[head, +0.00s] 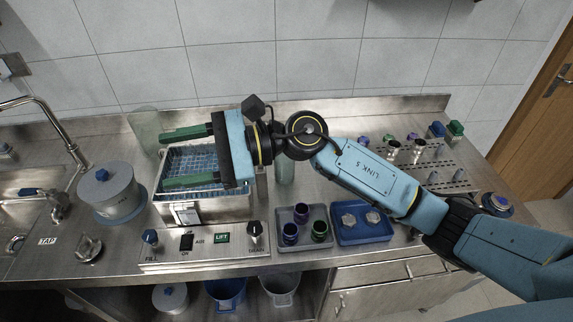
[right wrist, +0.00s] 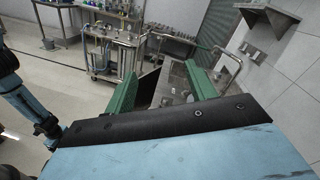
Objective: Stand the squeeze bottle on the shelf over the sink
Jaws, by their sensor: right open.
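A pale green translucent bottle (head: 285,168), which looks like the squeeze bottle, stands on the steel counter behind my right arm; its top is hidden. A clear, pale upright vessel (head: 145,128) stands farther left, behind my gripper; I cannot tell what it is. My right gripper (head: 165,160) is open and empty above the wire basket, left of the bottle. Its green fingers also show in the right wrist view (right wrist: 160,78). The sink (head: 30,190) is at the left edge. A metal wall shelf (right wrist: 268,17) shows at upper right in the wrist view. My left gripper is out of view.
The basket tank (head: 205,208) sits under my gripper, with a control panel (head: 205,247) in front. A lidded steel pot (head: 110,196), a grey tray (head: 301,240) with cups and a blue tray (head: 350,236) stand nearby. A perforated rack (head: 440,178) lies to the right.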

